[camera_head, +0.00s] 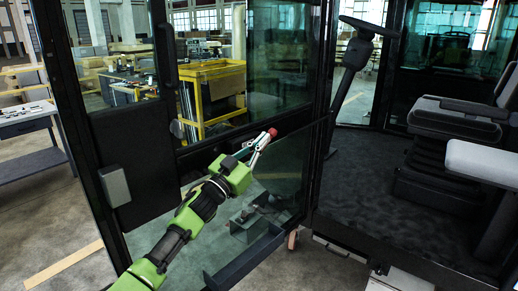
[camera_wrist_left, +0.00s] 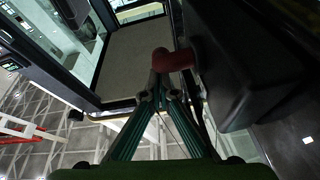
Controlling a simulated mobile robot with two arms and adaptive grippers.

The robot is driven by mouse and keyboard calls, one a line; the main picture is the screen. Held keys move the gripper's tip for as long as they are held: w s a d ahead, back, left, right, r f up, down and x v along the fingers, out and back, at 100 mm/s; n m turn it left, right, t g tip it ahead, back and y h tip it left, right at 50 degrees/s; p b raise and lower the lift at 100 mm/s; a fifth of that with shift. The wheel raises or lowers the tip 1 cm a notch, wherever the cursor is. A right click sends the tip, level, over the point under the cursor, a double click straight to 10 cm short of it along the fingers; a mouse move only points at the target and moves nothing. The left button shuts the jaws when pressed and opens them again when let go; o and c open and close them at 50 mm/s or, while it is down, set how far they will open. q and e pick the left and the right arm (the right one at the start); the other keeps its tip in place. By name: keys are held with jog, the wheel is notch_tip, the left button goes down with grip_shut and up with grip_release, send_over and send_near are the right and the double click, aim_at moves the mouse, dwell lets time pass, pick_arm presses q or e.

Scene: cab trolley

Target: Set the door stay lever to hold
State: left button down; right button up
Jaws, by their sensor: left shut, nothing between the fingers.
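The door stay lever shows as a small red knob (camera_head: 272,131) beside the lower glass of the dark-framed cab door. In the left wrist view its red grip (camera_wrist_left: 172,60) sticks out to the left from a dark housing (camera_wrist_left: 245,60). My left gripper (camera_head: 265,138) is at the red knob, with its fingers shut and nothing between them. In the wrist view its fingertips (camera_wrist_left: 161,90) are just below the red grip, close to it or touching; I cannot tell which. The lever's pivot and any markings are not clear. My right gripper is not in view.
The door frame (camera_head: 165,100) stands around my left arm. To the right are the cab floor (camera_head: 400,180), a steering wheel (camera_head: 369,27) and a seat (camera_head: 460,115). A yellow workbench (camera_head: 215,90) shows behind the glass, and a grey table (camera_head: 25,120) at far left.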

pick_arm(q)
jog(key=shift+w+d+f, duration=0.1)
jog(key=shift+w, duration=0.05)
jog(key=shift+w+d+f, duration=0.1)
jog(key=shift+w+f, duration=0.05)
jog(key=shift+w, duration=0.05)
jog(key=shift+w+d+f, duration=0.1)
jog(key=shift+w+f, duration=0.15)
jog(key=shift+w, duration=0.3)
jog(key=shift+p, duration=0.45)
jog(key=shift+s+d+p, duration=0.1)
jog(key=shift+p, duration=0.25)
jog(key=shift+f, duration=0.15)
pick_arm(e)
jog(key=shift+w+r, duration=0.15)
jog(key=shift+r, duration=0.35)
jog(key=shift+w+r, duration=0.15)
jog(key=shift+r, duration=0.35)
pick_arm(q)
jog(key=shift+f, duration=0.1)
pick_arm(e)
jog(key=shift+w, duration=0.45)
